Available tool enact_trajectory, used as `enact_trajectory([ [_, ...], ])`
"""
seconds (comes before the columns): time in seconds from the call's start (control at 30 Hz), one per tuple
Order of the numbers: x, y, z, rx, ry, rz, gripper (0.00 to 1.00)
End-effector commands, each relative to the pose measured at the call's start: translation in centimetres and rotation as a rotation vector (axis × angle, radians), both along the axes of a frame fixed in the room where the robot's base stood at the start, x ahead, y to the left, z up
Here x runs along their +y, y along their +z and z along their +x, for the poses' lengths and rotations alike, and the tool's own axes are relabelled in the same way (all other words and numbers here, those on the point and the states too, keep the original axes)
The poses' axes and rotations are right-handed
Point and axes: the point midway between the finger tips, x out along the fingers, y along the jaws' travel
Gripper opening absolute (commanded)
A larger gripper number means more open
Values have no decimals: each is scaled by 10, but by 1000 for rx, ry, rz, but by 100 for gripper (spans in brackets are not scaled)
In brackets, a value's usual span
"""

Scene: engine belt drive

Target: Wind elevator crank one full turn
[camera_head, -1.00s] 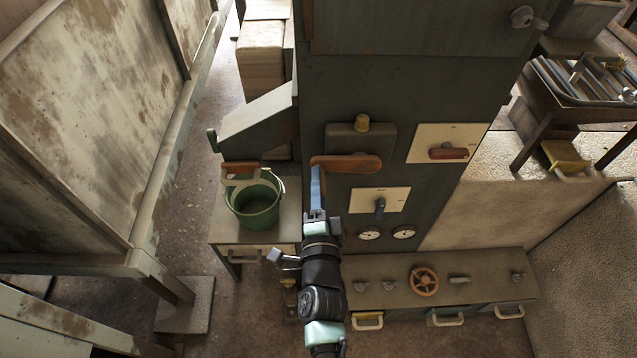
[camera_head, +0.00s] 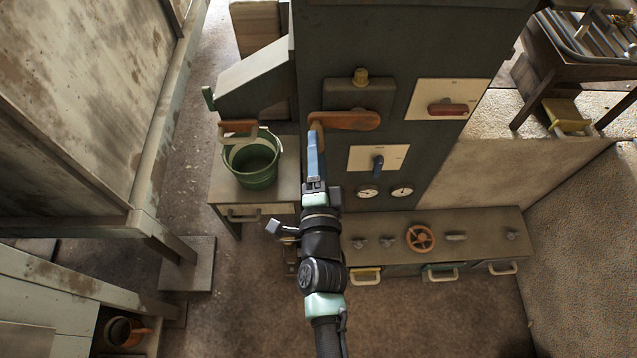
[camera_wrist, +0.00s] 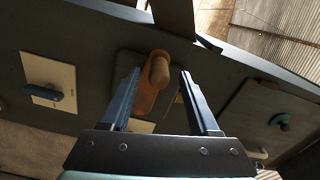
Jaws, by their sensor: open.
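The elevator crank (camera_head: 352,120) is an orange-brown arm on the front of the dark cabinet. It lies roughly level, with its knob end to the left. In the wrist view the crank's rounded tan knob (camera_wrist: 160,70) points toward the camera, between the two blue fingers. My gripper (camera_head: 315,136) reaches up to the crank's left end in the head view. In the wrist view my gripper (camera_wrist: 159,78) is open, its fingers on either side of the knob with gaps visible. I cannot tell how deep the knob sits between the fingers.
The cabinet (camera_head: 330,60) also carries a red-handled switch (camera_head: 447,109), a blue-handled switch (camera_head: 378,164) and two gauges. A green bucket (camera_head: 253,165) stands on a side table at left. A low bench with an orange handwheel (camera_head: 420,238) stands below. Floor is clear at lower right.

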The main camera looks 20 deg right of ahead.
Motion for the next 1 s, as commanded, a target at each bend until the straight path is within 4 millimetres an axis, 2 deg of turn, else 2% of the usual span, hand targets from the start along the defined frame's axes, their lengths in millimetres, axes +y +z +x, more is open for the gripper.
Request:
enact_trajectory([
  [0.03, 4, -2, -11, 3, 1, 1, 62],
  [0.3, 18, -1, -62, 1, 2, 0, 62],
  [0.5, 26, -1, -87, 0, 2, 1, 62],
  [0.7, 28, 1, -96, -2, 0, 0, 62],
  [1.0, 28, 1, -97, -1, 0, -2, 62],
])
